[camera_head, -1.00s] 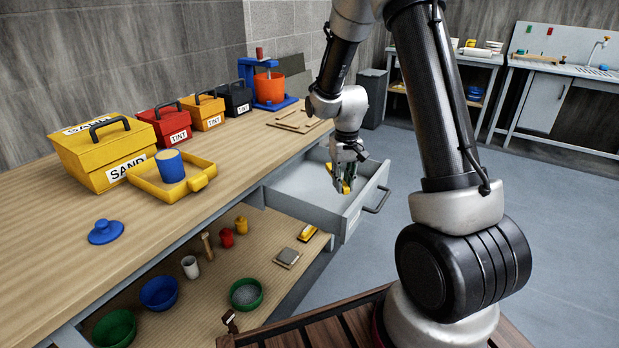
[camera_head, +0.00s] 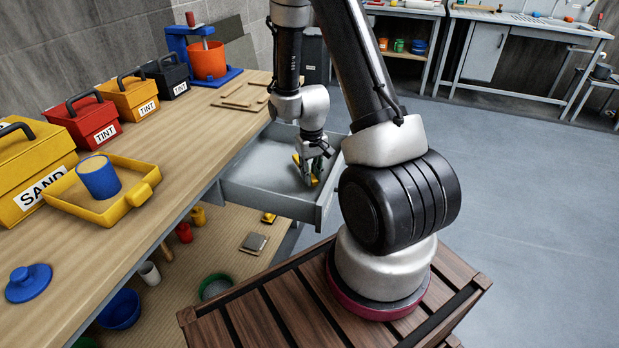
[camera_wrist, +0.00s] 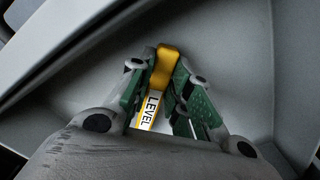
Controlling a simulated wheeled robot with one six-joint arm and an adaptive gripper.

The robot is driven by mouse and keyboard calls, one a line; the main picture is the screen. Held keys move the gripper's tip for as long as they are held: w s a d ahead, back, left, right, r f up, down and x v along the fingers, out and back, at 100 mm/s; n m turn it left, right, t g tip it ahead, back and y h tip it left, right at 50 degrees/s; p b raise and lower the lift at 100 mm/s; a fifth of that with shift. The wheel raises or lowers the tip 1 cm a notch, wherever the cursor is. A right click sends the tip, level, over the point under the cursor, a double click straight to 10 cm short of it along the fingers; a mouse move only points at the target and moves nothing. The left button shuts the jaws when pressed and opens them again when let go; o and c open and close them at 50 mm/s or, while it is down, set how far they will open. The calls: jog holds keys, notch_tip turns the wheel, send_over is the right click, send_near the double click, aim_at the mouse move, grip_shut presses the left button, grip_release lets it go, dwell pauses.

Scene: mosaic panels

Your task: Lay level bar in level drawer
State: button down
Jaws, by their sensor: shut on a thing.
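The level bar (camera_wrist: 164,66) is yellow with a white label reading LEVEL, seen between the fingers in the wrist view. My gripper (camera_wrist: 160,88) is shut on it. In the head view my gripper (camera_head: 311,172) points down inside the open grey drawer (camera_head: 262,196), and a bit of the yellow level bar (camera_head: 314,181) shows at its fingertips. The bar is low over the drawer floor; I cannot tell whether it touches. The drawer is otherwise empty where it shows. My arm and gripper hide part of its right side.
The workbench (camera_head: 150,180) holds a yellow tray (camera_head: 131,203) with a blue container, SAND and TINT boxes, and a blue lid (camera_head: 28,283). Below it, a shelf carries bowls and small items. Drawer walls stand close around my gripper. The floor at right is clear.

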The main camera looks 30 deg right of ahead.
jog(key=shift+f, duration=0.95)
jog(key=shift+f, duration=0.1)
jog(key=c, duration=1.3)
grip_release()
jog(key=s+a+r+t, duration=0.1)
jog(key=s+r, duration=0.2)
jog(key=r, duration=1.1)
jog(key=s+a+r+t, duration=0.1)
jog(key=s+a+r, duration=0.1)
jog(key=r, duration=1.1)
jog(key=s+r, duration=0.3)
jog(key=s, duration=0.2)
jog(key=s+a+r+n+t, duration=0.1)
jog(key=s+r, duration=0.3)
jog(key=s, duration=0.1)
jog(key=s+a+r+t, duration=0.1)
jog(key=s+r, duration=0.2)
jog(key=s, duration=0.2)
jog(key=shift+r, duration=0.25)
